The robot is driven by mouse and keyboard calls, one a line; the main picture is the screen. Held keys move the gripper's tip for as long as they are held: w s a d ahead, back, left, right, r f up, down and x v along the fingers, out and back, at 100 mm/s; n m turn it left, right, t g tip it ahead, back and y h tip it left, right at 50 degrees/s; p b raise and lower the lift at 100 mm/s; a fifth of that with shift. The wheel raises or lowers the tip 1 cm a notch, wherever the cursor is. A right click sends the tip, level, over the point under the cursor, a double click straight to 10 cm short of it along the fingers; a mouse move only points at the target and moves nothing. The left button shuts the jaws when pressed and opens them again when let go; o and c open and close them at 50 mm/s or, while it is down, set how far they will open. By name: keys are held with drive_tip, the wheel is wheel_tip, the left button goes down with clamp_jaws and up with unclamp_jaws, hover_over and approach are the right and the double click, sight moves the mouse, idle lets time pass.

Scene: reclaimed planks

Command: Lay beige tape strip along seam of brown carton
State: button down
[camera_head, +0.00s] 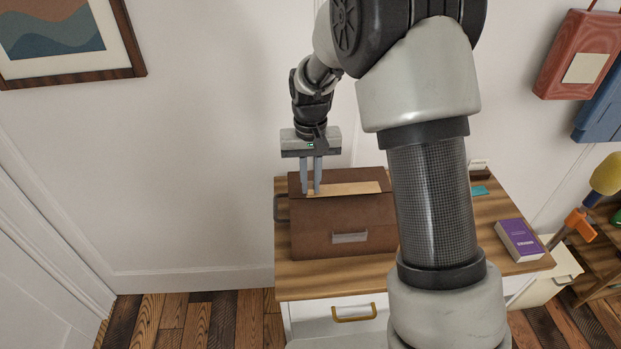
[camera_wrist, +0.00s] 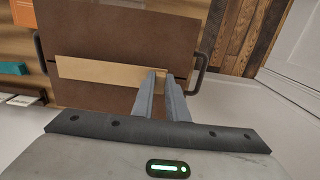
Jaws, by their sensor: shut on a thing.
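The brown carton (camera_head: 342,222) stands on the wooden cabinet top, with a dark handle at its left side and a pale label on its front. The beige tape strip (camera_head: 345,188) lies along the carton's top, over the dark seam line. In the wrist view the strip (camera_wrist: 105,73) runs nearly from side to side of the carton (camera_wrist: 125,35), with the seam showing past its end. My gripper (camera_head: 312,192) points down from above and is shut on the strip near one end. In the wrist view its fingertips (camera_wrist: 164,75) are at the strip's handle-side end.
A purple box (camera_head: 518,240) lies at the right of the cabinet top (camera_head: 490,210). A teal item (camera_head: 479,190) and a small card lie behind it. My arm hides the carton's right part. The wall is close behind; floor is open at left.

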drive_tip(key=shift+f, duration=0.5)
drive_tip(key=shift+f+b, duration=0.55)
drive_tip(key=shift+f, duration=0.05)
drive_tip(key=c, duration=1.7)
unclamp_jaws()
drive_tip(key=shift+o, duration=0.2)
drive_tip(key=shift+r, duration=0.15)
wheel_tip(320, 180, up, 17)
drive_tip(key=p, duration=0.1)
drive_tip(key=shift+p, duration=0.35)
